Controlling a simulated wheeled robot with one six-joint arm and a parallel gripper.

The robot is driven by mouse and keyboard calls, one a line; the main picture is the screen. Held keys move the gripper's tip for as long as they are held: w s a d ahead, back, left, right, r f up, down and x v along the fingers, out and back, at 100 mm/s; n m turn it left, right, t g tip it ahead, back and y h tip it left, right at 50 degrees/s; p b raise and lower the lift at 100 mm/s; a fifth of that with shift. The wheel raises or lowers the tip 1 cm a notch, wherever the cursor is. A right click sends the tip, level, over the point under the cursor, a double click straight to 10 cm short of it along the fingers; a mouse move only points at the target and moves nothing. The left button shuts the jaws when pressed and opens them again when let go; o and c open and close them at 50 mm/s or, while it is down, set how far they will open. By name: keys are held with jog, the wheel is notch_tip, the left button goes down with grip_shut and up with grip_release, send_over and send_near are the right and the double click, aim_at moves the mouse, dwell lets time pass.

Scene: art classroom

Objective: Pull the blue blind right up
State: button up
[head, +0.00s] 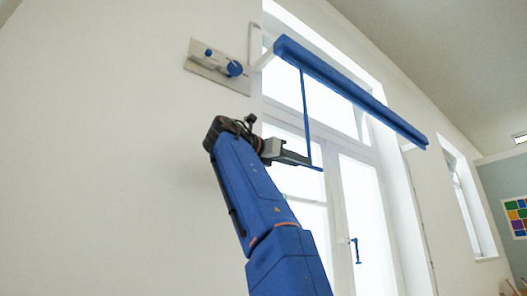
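The blue blind (350,92) is a long blue bar across the top of the tall glazed door and window. No blue cloth hangs below it; the glass underneath is bare and bright. A thin blue rod (305,110) hangs from near its left end and ends in a short blue crosspiece (318,168). My gripper (303,160) reaches in from the left, with its fingertips at this crosspiece, overlapping it in the picture. The fingers show side-on, so I cannot tell whether they are closed on it.
A panel with blue knobs (216,66) is on the white wall at the left, above my arm. The glazed door has a blue handle (355,250). Another window (466,205) is further right, beside a colourful chart (517,214). The space right of my gripper looks clear.

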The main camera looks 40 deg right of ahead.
jog(key=a, duration=1.5)
jog(key=shift+s, duration=0.25)
